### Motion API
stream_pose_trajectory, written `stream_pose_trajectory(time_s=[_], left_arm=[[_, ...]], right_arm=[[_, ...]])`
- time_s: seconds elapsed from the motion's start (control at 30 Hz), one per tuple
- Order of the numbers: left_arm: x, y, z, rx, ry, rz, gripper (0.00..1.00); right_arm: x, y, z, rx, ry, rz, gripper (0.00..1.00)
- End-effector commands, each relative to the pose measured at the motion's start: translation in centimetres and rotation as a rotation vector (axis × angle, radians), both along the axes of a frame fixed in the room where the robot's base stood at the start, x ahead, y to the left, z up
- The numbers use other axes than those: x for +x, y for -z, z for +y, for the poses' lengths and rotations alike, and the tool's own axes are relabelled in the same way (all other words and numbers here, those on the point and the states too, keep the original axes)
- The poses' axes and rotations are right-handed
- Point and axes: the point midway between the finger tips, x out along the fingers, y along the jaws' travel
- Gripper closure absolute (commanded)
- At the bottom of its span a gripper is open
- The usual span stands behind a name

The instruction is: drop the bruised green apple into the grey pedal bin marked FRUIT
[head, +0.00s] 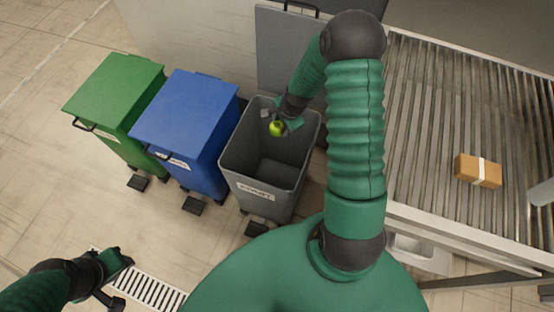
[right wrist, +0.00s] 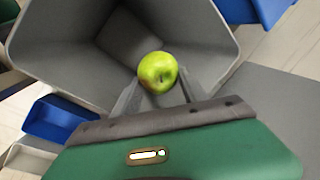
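The green apple (head: 277,128) is in my right gripper (head: 282,122), over the open mouth of the grey pedal bin (head: 263,192) with a label reading FRUIT. In the right wrist view the apple (right wrist: 158,72) sits between the two fingertips (right wrist: 158,88), with the grey bin's inside (right wrist: 70,45) behind it. The bin's lid (head: 285,50) stands raised at the back. My left gripper (head: 122,278) is open and empty above the floor at the lower left.
A blue bin (head: 185,125) and a green bin (head: 115,95), both with closed lids, stand left of the grey bin. Black pedals stick out in front. A roller conveyor (head: 430,110) with a brown parcel (head: 478,170) is at the right. A floor drain (head: 150,290) lies near my left gripper.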

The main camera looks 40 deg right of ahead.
Motion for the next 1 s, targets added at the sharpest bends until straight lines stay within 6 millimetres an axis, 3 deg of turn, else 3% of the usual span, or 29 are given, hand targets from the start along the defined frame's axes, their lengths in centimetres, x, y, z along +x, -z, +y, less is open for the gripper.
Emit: stream_pose_trajectory(time_s=[0.03, 0.2, 0.57, 0.67, 1.0], left_arm=[[0.0, 0.0, 0.0, 0.000, 0.000, 0.000, 0.64], [0.0, 0.0, 0.0, 0.000, 0.000, 0.000, 0.64], [0.0, -0.3, 0.0, 0.000, 0.000, 0.000, 0.64], [0.0, -0.9, 0.0, 0.000, 0.000, 0.000, 0.64], [0.0, -3.3, 0.0, 0.000, 0.000, 0.000, 0.64]], right_arm=[[0.0, 0.0, 0.0, 0.000, 0.000, 0.000, 0.44], [0.0, 0.0, 0.1, 0.000, -0.001, 0.000, 0.24], [-0.1, -0.7, 0.0, 0.000, -0.001, 0.000, 0.24], [-0.6, -2.5, 0.0, -0.003, 0.000, -0.003, 0.24], [-3.4, -12.0, 0.5, -0.004, 0.000, -0.003, 0.24]])
